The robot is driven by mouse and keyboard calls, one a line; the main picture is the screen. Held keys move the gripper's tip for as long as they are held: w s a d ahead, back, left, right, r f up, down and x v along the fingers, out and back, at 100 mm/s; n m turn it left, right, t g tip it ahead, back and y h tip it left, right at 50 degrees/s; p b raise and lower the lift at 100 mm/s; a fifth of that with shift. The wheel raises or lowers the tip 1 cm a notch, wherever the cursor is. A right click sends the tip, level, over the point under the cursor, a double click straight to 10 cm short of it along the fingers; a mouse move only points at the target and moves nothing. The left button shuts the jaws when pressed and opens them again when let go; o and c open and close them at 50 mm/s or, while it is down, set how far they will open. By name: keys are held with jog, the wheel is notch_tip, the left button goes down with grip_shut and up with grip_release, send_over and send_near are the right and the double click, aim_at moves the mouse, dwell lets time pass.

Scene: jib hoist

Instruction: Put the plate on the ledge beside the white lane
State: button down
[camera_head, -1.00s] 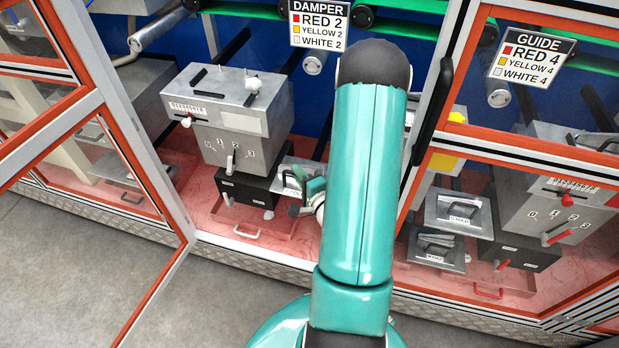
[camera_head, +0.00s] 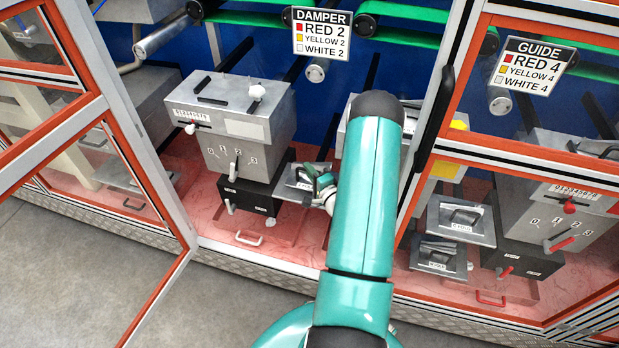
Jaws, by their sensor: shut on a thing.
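The plate (camera_head: 294,177) is a small flat grey metal piece to the right of the white lane's black base block. My gripper (camera_head: 320,186) is shut on it at its right side, by the handle; the gripper's own fingers and my arm hide part of it. The white lane's grey box (camera_head: 240,125) has a white knob on top, a white lever at its left and a scale numbered from 0. I cannot make out the ledge clearly; the plate and my arm cover that area. I cannot tell whether the plate touches a surface.
An open orange-framed door (camera_head: 150,130) stands at the left. A fixed frame post (camera_head: 428,125) is close right of my arm. Two handled grey plates (camera_head: 460,217) sit behind the right-hand panel. A DAMPER sign (camera_head: 321,34) hangs above. The pink floor of the bay has a drawer handle (camera_head: 249,238).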

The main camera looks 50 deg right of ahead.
aim_at(310, 182)
jog(key=shift+w+d+f, duration=0.25)
jog(key=shift+w+f, duration=0.1)
jog(key=shift+f, duration=1.55)
jog(key=c, duration=1.5)
grip_release()
jog(key=shift+s, duration=0.1)
